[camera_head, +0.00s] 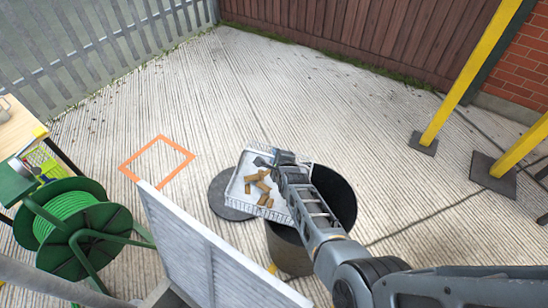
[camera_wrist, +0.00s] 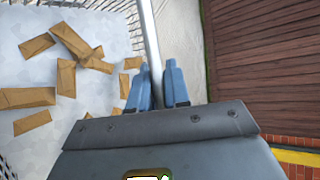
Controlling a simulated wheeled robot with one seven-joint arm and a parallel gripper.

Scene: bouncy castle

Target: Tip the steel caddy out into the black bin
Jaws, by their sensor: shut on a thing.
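The steel caddy (camera_head: 238,188) is a pale, shallow tray with wire mesh sides, holding several brown blocks (camera_head: 264,184). In the wrist view the blocks (camera_wrist: 68,76) lie scattered on its pale floor (camera_wrist: 95,20). My gripper (camera_head: 276,158) is shut on the caddy's right-hand rim; in the wrist view the rim bar runs between the two blue fingers (camera_wrist: 160,88). The caddy looks roughly level. The black bin (camera_head: 338,192) stands below and to the right, its mouth partly hidden by my arm and the caddy. The caddy overlaps the bin's left edge in the picture.
A dark round disc (camera_head: 228,208) lies on the ground left of the bin. An orange square outline (camera_head: 157,162) marks the concrete. A green hose reel (camera_head: 75,228) and a table (camera_head: 18,128) stand left. Yellow posts (camera_head: 462,80) stand right. A pale panel (camera_head: 205,250) is in front.

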